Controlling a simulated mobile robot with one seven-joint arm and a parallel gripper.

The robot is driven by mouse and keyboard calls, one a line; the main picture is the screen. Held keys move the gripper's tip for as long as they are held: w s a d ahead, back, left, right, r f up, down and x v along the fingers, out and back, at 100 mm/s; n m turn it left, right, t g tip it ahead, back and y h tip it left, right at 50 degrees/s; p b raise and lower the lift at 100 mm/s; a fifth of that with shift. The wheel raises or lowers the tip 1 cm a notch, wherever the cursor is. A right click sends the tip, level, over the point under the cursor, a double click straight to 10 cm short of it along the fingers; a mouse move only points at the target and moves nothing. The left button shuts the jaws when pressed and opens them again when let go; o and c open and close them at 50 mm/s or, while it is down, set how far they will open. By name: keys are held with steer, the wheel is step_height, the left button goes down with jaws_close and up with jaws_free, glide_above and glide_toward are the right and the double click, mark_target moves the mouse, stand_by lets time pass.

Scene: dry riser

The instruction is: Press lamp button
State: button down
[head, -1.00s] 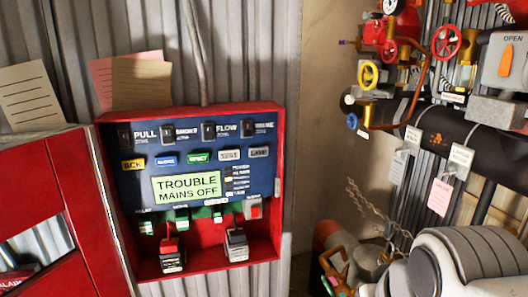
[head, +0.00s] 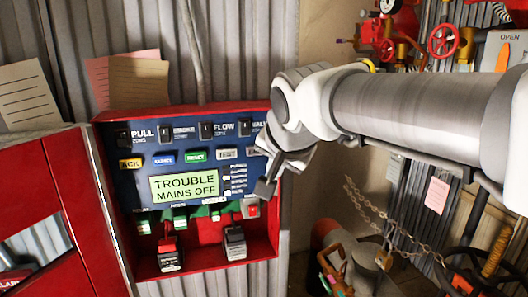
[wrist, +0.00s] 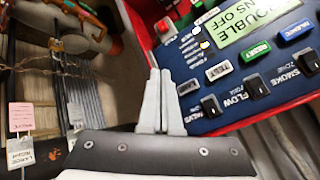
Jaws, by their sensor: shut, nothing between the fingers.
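The lamp button (wrist: 189,87) is a small pale grey key marked LAMP at the end of a row of keys on the blue alarm panel (wrist: 222,118). In the head view only its left edge (head: 253,152) shows, since my gripper covers the rest. My gripper (head: 266,188) is in front of the panel's right side, its tips below the key row in that view. In the wrist view my gripper (wrist: 160,74) is shut and empty, its tips just left of the lamp button. I cannot tell whether they touch anything.
The test key (wrist: 218,70) sits beside the lamp button, with reset (wrist: 257,51) beyond. Black toggle switches (wrist: 211,106) line the panel's edge. The red box rim (head: 275,235) surrounds the panel. Pipes with a red valve wheel (head: 444,40) and hanging chains (head: 365,209) stand at right.

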steer(key=p, duration=0.3)
glide_toward(259, 155)
steer(key=shift+w+a+f, duration=0.1)
steer(key=shift+w+f, duration=0.35)
steer(key=shift+f, duration=0.35)
steer(key=shift+w+a+f, duration=0.1)
steer(key=shift+w+f, duration=0.4)
steer(key=shift+f, duration=0.35)
steer(key=shift+w+a+f, duration=0.1)
steer(key=shift+w+f, duration=0.35)
steer(key=shift+f, duration=0.35)
steer(key=shift+w, duration=0.1)
steer(key=shift+w, duration=0.3)
steer(key=shift+w+a, duration=0.2)
steer(key=shift+w, duration=0.3)
stand_by(0.7)
steer(key=shift+s, duration=0.1)
steer(key=shift+s+d+b, duration=0.25)
steer(key=shift+s+b, duration=0.1)
steer(key=shift+s, duration=0.5)
